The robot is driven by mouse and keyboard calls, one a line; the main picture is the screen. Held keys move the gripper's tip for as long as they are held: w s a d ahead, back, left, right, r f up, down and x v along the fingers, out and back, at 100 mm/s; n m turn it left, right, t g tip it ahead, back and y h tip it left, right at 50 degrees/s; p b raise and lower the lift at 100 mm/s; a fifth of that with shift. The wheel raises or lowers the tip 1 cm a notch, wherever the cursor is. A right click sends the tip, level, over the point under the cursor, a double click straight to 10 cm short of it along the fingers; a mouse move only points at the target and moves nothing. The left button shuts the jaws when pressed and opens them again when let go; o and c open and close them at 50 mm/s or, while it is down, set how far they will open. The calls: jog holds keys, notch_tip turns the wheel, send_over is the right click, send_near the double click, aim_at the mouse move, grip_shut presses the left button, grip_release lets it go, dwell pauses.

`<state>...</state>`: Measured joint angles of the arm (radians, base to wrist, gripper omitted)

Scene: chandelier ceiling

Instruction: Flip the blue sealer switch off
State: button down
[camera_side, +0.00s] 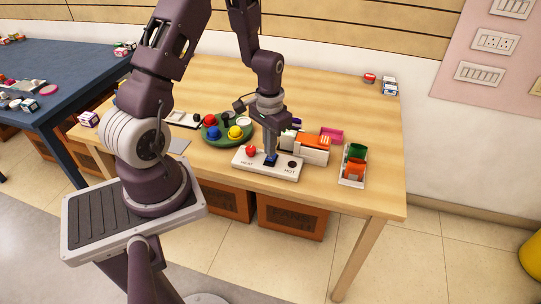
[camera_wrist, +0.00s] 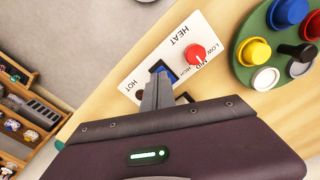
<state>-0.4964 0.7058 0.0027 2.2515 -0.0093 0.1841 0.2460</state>
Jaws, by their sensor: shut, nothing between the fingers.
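The sealer panel (camera_side: 246,161) is a white box with HEAT and HOT lettering near the front of the wooden table; it also shows in the wrist view (camera_wrist: 188,30). The blue switch (camera_side: 271,159) sits in its middle, between a red knob (camera_side: 251,151) and a dark round spot by HOT. In the wrist view the blue switch (camera_wrist: 162,69) is partly hidden behind my fingers. My gripper (camera_side: 270,152) is shut and empty, pointing down with its fingertips at the switch. I cannot tell whether they touch it or which way the switch is tilted.
A green round tray (camera_side: 223,142) with coloured knobs stands left of the panel. An orange and white box (camera_side: 312,142) stands close behind it on the right. A white tray (camera_side: 345,180) with green and orange items lies farther right. The table's front edge is close.

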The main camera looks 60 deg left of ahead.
jog(key=shift+f, duration=1)
dwell(0.3)
jog(key=shift+r, duration=3.55)
